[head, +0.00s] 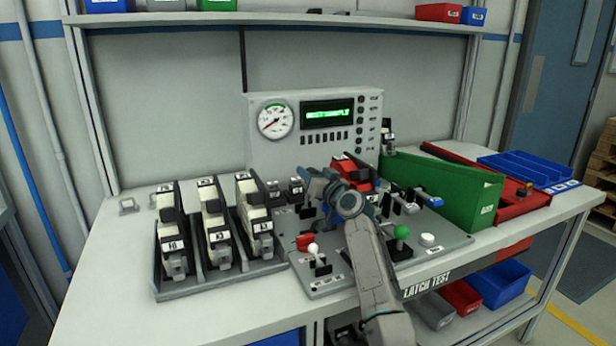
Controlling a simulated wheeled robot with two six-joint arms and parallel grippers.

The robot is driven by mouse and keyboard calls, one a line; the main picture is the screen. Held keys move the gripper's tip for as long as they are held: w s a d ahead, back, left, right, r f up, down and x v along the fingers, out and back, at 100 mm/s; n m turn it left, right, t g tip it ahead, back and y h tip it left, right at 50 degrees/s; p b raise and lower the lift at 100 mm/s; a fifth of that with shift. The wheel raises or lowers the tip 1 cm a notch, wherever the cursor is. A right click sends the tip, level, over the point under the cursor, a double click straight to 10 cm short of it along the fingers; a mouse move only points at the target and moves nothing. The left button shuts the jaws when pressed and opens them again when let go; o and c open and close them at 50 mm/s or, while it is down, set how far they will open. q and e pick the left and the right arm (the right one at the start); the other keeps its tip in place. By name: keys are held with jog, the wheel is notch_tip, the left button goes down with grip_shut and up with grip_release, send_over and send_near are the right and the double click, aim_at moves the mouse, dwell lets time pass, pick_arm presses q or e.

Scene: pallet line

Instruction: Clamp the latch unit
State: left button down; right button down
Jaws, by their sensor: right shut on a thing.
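The latch test fixture (330,287) is a grey base plate on the bench with a gauge panel behind it. A red and black latch unit (361,172) sits on the fixture, partly hidden behind my right wrist. My right gripper (318,190) reaches in from the lower right over the fixture, just left of the red unit. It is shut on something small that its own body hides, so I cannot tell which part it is. The clamp is not clearly visible behind my wrist. My left gripper is out of view.
A black rack (222,279) holds several cream and black units on the left. The gauge panel (262,150) stands behind the fixture. A green bin (445,192), a red tray (520,204) and a blue tray (530,168) are on the right. The front left bench top is clear.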

aim_at(311, 169)
jog(key=c, duration=1.1)
grip_release()
jog(key=shift+d+f, duration=0.1)
jog(key=shift+d, duration=0.05)
jog(key=shift+c, duration=0.2)
jog(key=shift+r, duration=0.3)
jog(key=r, duration=0.2)
jog(key=shift+s+r, duration=0.4)
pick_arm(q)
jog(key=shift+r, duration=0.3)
pick_arm(e)
jog(key=s+a+r, duration=0.1)
jog(key=s, duration=1.4)
jog(key=shift+a+r, duration=0.2)
jog(key=shift+r, duration=0.1)
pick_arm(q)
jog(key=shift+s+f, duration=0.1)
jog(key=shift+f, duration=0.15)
